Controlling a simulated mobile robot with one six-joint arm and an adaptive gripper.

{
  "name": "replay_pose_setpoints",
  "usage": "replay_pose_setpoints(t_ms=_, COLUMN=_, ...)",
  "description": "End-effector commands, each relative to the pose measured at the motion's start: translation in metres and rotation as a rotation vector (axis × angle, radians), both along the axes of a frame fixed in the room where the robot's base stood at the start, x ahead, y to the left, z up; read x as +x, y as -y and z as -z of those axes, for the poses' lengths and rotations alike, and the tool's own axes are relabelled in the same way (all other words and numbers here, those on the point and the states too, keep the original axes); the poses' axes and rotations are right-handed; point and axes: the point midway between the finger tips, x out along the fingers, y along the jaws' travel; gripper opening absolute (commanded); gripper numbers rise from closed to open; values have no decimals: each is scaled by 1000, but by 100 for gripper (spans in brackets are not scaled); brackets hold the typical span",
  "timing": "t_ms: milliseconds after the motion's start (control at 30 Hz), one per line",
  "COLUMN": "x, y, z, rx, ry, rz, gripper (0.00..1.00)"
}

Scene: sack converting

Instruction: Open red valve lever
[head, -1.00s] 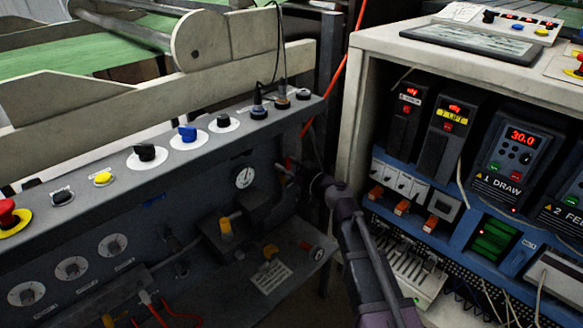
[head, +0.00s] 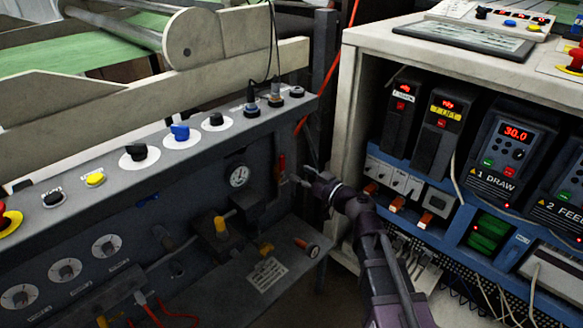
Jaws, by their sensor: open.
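The red valve lever (head: 282,165) stands upright on the dark front panel, to the right of a round pressure gauge (head: 238,176). My gripper (head: 297,180) is at the end of my purple arm, just right of and slightly below the lever. Its fingers are open and point left toward the panel. A small gap seems to lie between the fingers and the lever, but I cannot tell the depth exactly. The lever's lower end is partly hard to make out in the dark.
A grey console top (head: 140,160) with knobs and buttons runs above the panel. A lower shelf (head: 225,290) with yellow and orange fittings sits below. A white cabinet (head: 345,110) with drives and red displays stands close to the right of my arm. A red cable hangs behind.

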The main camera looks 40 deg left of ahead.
Motion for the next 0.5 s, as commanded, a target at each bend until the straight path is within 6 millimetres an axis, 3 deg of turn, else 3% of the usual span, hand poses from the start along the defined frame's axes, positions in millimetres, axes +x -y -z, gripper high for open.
replay_pose_setpoints(t_ms=200, x=-7, y=30, z=0, rx=0, ry=0, rz=-1, gripper=60)
replay_pose_setpoints(t_ms=500, x=-8, y=42, z=0, rx=0, ry=0, rz=-3, gripper=60)
